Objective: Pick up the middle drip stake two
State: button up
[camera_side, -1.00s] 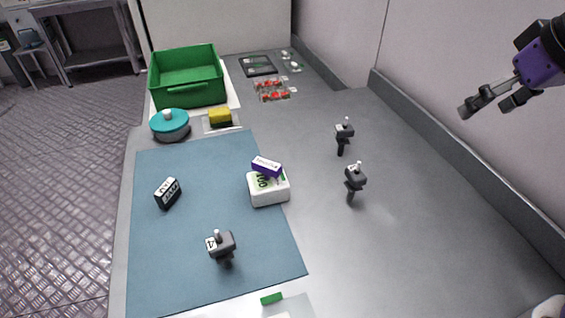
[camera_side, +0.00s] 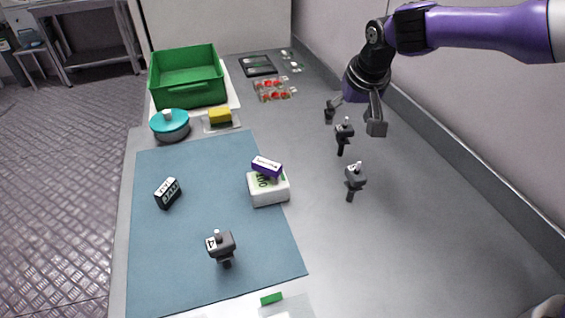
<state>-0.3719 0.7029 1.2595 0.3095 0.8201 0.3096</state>
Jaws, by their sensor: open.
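Three dark grey drip stakes with pale tips stand upright. One with a white label reading 4 (camera_side: 221,245) is at the front on the blue mat. The middle one (camera_side: 355,178) stands on the bare grey bench to the right, and the far one (camera_side: 344,132) stands just behind it. I cannot read numbers on these two. My gripper (camera_side: 354,116) points down with its fingers apart and empty. Its fingertips appear on either side of the far stake's top, beyond the middle stake; I cannot tell the exact height or depth.
A white box with a purple block (camera_side: 266,166) on it sits at the mat's right edge (camera_side: 287,245). A black labelled block (camera_side: 167,193), teal-lidded pot (camera_side: 169,124), yellow sponge (camera_side: 220,116) and green crate (camera_side: 188,97) stand left. The right bench is mostly clear.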

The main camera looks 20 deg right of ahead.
aim_at(345, 128)
jog(key=x, duration=0.5)
jog(key=shift+s+f, duration=0.25)
jog(key=shift+s, duration=0.05)
jog(key=c, duration=0.9)
